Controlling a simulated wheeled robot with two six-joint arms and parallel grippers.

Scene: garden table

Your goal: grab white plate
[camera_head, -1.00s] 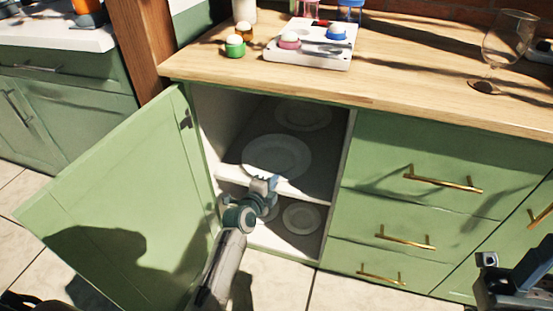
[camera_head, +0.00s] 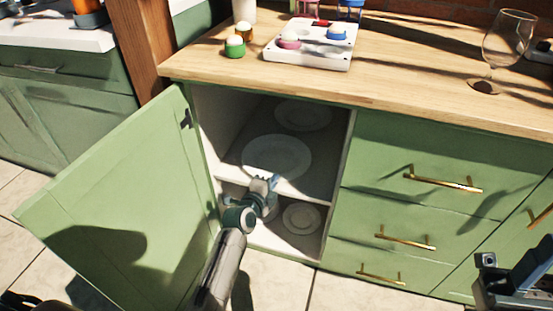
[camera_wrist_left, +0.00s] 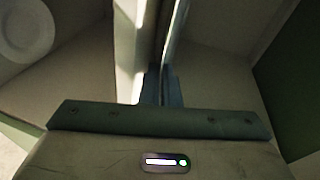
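A large white plate (camera_head: 277,152) lies on the upper shelf of the open green cabinet, near the shelf's front edge. My left gripper (camera_head: 268,183) is at that front edge, just below the plate's near rim in the head view. In the left wrist view, its fingers (camera_wrist_left: 161,86) look close together beside the pale shelf edge; whether they touch or hold anything is unclear. Another white plate (camera_head: 303,114) lies farther back on the upper shelf. A smaller white plate (camera_head: 301,217) lies on the lower shelf. My right gripper (camera_head: 487,262) is partly visible at the lower right, its opening unclear.
The cabinet door (camera_head: 125,205) stands open to the left of my left arm. Closed drawers with brass handles (camera_head: 445,183) are on the right. The wooden counter (camera_head: 400,85) above holds a white tray (camera_head: 310,55), small cups and a wine glass (camera_head: 507,40).

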